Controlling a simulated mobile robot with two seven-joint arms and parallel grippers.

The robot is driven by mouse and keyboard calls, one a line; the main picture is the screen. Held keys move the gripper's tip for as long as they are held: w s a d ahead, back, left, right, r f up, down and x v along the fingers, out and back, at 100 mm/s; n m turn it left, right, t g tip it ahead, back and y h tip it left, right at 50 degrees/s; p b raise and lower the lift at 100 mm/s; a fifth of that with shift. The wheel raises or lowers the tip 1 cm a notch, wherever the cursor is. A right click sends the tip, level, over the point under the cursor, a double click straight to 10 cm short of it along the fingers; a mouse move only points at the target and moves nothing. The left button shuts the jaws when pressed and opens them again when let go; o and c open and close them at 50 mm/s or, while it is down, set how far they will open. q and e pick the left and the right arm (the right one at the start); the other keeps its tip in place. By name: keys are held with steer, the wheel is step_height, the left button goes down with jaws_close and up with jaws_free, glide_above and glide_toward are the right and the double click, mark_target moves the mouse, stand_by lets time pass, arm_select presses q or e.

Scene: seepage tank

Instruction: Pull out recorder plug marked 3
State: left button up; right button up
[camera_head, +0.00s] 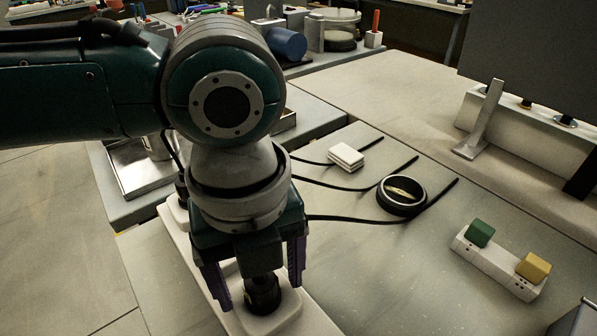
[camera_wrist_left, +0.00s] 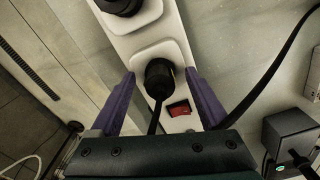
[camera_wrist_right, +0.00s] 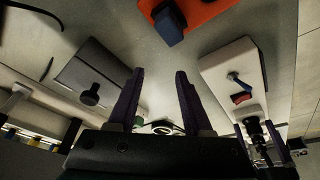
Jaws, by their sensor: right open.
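A white power strip (camera_head: 174,223) runs along the bench under my left arm and carries black plugs. My left gripper (camera_head: 262,290) points down over it with purple fingers open, one on each side of a black plug (camera_head: 264,296). In the left wrist view this plug (camera_wrist_left: 158,78) sits in its socket between the open fingers, with gaps on both sides. Its cord runs toward the gripper. Another black plug (camera_wrist_left: 118,5) sits farther along the strip. I can read no number on any plug. My right gripper (camera_wrist_right: 160,72) is open and empty, away from the strip.
A red switch (camera_wrist_left: 179,108) lies beside the plug. Black cords cross the bench past a white block (camera_head: 345,157) and a black ring (camera_head: 401,195). A white holder (camera_head: 497,264) with green and yellow blocks stands at right. The right wrist view shows an orange item (camera_wrist_right: 205,12).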

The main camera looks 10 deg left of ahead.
arm_select(q)
jaws_close()
stand_by(0.9)
